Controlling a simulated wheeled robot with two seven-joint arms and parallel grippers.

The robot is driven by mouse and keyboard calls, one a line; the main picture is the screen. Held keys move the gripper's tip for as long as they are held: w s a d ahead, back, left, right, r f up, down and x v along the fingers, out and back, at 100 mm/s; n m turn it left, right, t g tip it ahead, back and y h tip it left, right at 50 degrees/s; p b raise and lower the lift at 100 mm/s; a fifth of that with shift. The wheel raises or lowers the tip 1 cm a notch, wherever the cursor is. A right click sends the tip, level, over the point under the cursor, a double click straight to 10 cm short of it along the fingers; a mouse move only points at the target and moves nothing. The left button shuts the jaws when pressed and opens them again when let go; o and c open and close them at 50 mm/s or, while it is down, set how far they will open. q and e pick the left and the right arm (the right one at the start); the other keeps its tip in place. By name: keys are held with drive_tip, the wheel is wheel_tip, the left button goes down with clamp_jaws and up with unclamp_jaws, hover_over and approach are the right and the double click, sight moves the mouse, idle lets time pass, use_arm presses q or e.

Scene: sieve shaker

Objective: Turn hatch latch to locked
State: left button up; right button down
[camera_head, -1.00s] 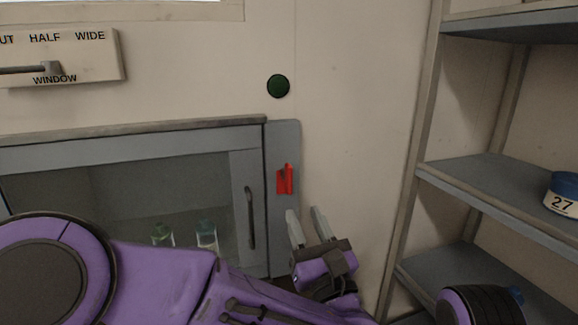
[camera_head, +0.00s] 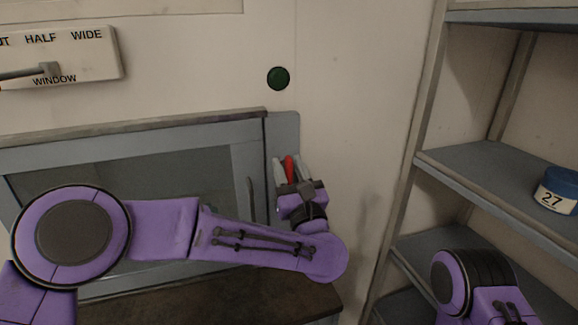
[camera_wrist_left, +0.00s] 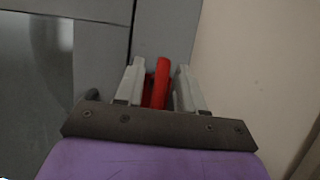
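The red hatch latch (camera_head: 289,167) is on the grey strip beside the hatch door (camera_head: 240,170). In the left wrist view the red latch (camera_wrist_left: 159,84) stands between the two fingers, close to upright with a slight tilt. My left gripper (camera_head: 291,168) is at the latch with one finger on each side of it. The left gripper also shows in the left wrist view (camera_wrist_left: 160,85); its fingers are apart, with a visible gap on the right of the latch. The lower part of the latch is hidden by the gripper. My right gripper is out of view.
A window lever panel (camera_head: 95,55) is at upper left. Bare wall lies between latch and rack.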

use_arm(q)
clamp_jaws()
